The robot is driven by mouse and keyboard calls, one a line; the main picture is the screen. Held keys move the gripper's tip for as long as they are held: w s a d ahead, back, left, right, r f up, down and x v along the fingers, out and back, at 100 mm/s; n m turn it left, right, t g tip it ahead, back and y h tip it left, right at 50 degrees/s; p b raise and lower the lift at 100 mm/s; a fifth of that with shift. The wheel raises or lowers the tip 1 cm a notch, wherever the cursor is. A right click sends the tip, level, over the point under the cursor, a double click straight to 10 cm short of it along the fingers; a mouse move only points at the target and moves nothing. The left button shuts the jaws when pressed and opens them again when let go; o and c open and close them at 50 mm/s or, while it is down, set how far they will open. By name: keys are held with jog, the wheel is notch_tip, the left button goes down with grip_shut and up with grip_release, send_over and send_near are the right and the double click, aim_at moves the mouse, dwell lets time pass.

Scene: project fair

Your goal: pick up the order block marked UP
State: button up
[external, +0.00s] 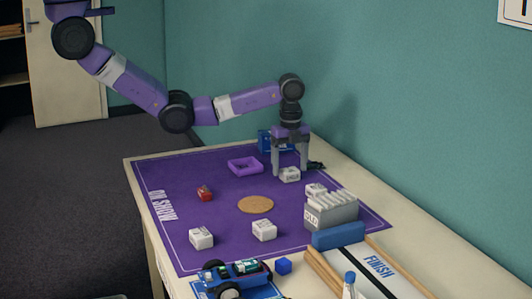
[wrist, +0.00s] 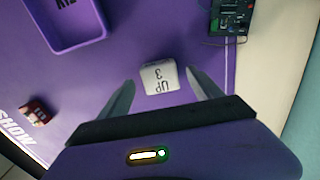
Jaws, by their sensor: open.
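The white order block marked UP (wrist: 159,77) sits on the purple mat, with "UP" and "3" upside down in the wrist view. In the external view this block (external: 289,175) stands at the right back of the mat, below my gripper (external: 291,168). In the wrist view my gripper (wrist: 159,95) is open, with one finger on each side of the block and a gap beside each. The fingers point down. Whether they touch the mat is hard to tell.
A purple tray (external: 245,166) lies left of the block, and a dark circuit board (wrist: 232,14) lies behind it. Other white blocks (external: 264,229) stand nearer the front. A grey box (external: 331,212) and a cork disc (external: 255,205) are on the mat (external: 215,178).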

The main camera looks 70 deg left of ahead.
aim_at(290, 170)
notch_tip(290, 170, down, 2)
jog(key=c, duration=1.5)
jog(key=shift+r, duration=0.2)
jog(key=shift+r+p, duration=4.55)
jog(key=shift+r, duration=5.35)
